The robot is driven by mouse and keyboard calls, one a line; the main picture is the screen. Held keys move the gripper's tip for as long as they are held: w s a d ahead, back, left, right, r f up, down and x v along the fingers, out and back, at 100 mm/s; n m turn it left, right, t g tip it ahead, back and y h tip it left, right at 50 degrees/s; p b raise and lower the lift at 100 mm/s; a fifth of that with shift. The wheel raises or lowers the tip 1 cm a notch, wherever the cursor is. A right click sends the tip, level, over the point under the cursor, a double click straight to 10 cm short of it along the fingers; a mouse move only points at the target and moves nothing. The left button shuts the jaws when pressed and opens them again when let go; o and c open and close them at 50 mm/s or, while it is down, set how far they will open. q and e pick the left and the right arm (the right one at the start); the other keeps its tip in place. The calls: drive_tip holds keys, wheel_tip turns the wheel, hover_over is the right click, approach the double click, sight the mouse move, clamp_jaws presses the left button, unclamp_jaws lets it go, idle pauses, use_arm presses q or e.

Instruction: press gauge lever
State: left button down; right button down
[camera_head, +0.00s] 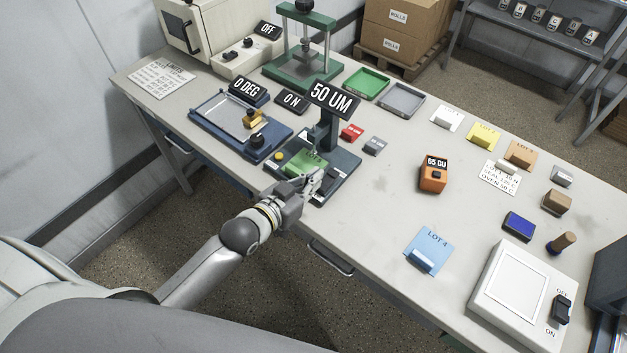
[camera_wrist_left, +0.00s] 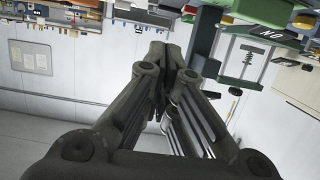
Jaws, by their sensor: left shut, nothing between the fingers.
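The thickness gauge (camera_head: 325,130) is a dark stand on a flat base, with a sign reading 50 UM on top. A green card (camera_head: 303,161) lies on its base, and a yellow button (camera_head: 279,156) sits at the base's left. My left gripper (camera_head: 318,180) is over the front of the base, at the card's right front edge. It is shut and empty; its closed fingers also show in the left wrist view (camera_wrist_left: 166,62). I cannot make out the lever clearly; the gripper may hide it. I cannot tell whether the fingers touch anything. My right gripper is out of view.
A blue coating bed (camera_head: 205,122) with a 0 DEG sign stands left of the gauge. A green press (camera_head: 303,70) is behind. Small red (camera_head: 351,132) and grey blocks sit right of the gauge. An orange 65 GU meter (camera_head: 433,176) stands farther right. The table front between is clear.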

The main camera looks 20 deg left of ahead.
use_arm(q)
drive_tip(key=s+a+b, duration=0.2)
drive_tip(key=s+a, duration=0.1)
drive_tip(key=s, duration=0.5)
drive_tip(key=shift+s+a+f, duration=0.15)
drive_tip(key=shift+s+f, duration=0.15)
drive_tip(key=shift+s, duration=0.1)
drive_tip(key=shift+f, duration=0.1)
